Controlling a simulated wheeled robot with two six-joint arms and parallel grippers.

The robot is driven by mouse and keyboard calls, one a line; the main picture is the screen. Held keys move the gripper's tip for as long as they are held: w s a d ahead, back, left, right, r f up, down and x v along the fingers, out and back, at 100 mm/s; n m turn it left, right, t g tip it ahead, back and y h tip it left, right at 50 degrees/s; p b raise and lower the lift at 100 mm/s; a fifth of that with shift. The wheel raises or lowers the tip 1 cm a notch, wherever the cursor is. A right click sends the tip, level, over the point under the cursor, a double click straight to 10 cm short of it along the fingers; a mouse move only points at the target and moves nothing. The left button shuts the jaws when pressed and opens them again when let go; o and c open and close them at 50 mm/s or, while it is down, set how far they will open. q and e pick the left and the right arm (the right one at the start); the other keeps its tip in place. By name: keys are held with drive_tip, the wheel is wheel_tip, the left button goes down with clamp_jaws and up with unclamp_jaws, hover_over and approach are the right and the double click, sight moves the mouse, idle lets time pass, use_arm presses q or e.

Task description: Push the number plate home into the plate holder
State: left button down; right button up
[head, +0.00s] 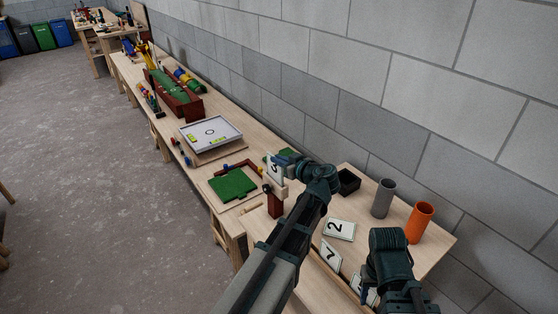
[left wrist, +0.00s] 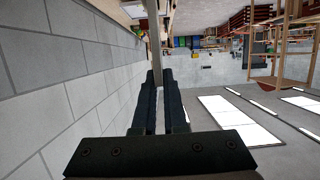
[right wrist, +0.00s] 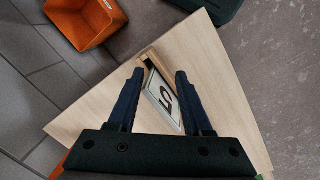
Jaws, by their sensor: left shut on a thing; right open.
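My left gripper (head: 284,172) is shut on a white number plate (head: 273,168) with a dark digit, held upright. In the left wrist view its fingers (left wrist: 157,100) are closed together, with a thin pale strip (left wrist: 154,45) beyond them, seemingly the plate edge-on. Just below the plate stands a dark red post (head: 275,207) with a pale wooden piece at its top, apparently the plate holder; the arm partly hides it, and I cannot tell whether the plate touches it. My right gripper (right wrist: 158,100) is open, its fingers either side of a plate marked 5 (right wrist: 163,97).
Plates marked 2 (head: 339,229) and 7 (head: 330,254) are on the near bench. A black box (head: 348,182), a grey cylinder (head: 384,198) and an orange one (head: 419,222) stand behind. A green square (head: 233,184) and white tray (head: 211,133) lie further left. The block wall borders the bench.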

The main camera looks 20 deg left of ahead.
use_arm(q)
drive_tip(key=shift+f+b, duration=1.35)
drive_tip(key=shift+f, duration=0.1)
use_arm(e)
drive_tip(key=shift+f, duration=1.45)
use_arm(q)
drive_tip(key=c, duration=0.9)
unclamp_jaws()
use_arm(e)
wheel_tip(320, 180, up, 4)
drive_tip(key=p, duration=0.4)
use_arm(q)
drive_tip(key=v, duration=1.3)
drive_tip(key=shift+s+d+r, duration=0.2)
drive_tip(key=shift+d, duration=0.1)
drive_tip(key=shift+d, duration=0.1)
use_arm(e)
drive_tip(key=shift+d, duration=0.1)
